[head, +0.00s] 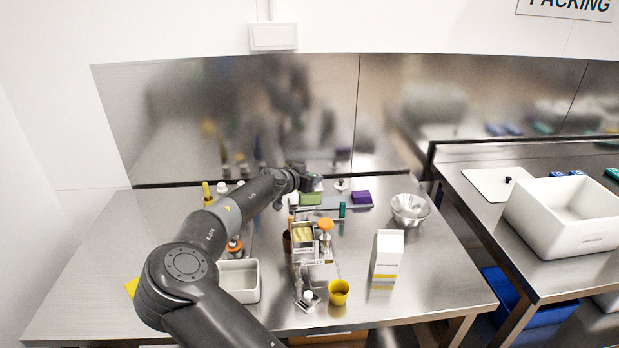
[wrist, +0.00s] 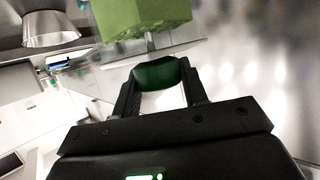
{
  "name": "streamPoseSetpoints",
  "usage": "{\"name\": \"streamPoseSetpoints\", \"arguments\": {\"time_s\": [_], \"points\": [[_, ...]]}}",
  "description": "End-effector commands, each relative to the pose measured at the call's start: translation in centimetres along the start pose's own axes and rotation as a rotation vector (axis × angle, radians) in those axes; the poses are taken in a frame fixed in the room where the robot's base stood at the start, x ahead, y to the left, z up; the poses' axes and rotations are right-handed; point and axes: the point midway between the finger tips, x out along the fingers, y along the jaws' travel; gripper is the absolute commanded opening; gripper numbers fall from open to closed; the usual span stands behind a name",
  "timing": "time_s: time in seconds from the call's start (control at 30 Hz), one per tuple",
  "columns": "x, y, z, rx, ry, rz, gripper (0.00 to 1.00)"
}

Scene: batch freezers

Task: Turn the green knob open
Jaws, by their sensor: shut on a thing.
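The dark green knob (wrist: 158,73) shows in the wrist view, rounded and set between my two fingers. My gripper (wrist: 160,84) is shut on it, one finger at each side. In the head view my gripper (head: 312,183) is at the back of the bench, close to the steel wall. I cannot clearly make out the knob there, and how far it is turned is not clear.
A light green block (head: 311,198) lies close to my gripper; a purple block (head: 361,197) is to its right. A metal bowl (head: 410,209), a white carton (head: 387,256), a yellow cup (head: 339,292) and a white tray (head: 239,282) stand on the bench.

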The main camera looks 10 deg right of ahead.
Motion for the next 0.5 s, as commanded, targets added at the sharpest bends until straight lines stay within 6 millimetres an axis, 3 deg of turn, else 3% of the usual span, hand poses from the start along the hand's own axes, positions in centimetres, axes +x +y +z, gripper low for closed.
{"name": "streamPoseSetpoints", "arguments": {"time_s": [0.5], "points": [[0.02, 0.16, -0.29, -0.143, 0.0, -0.369, 0.17]]}}
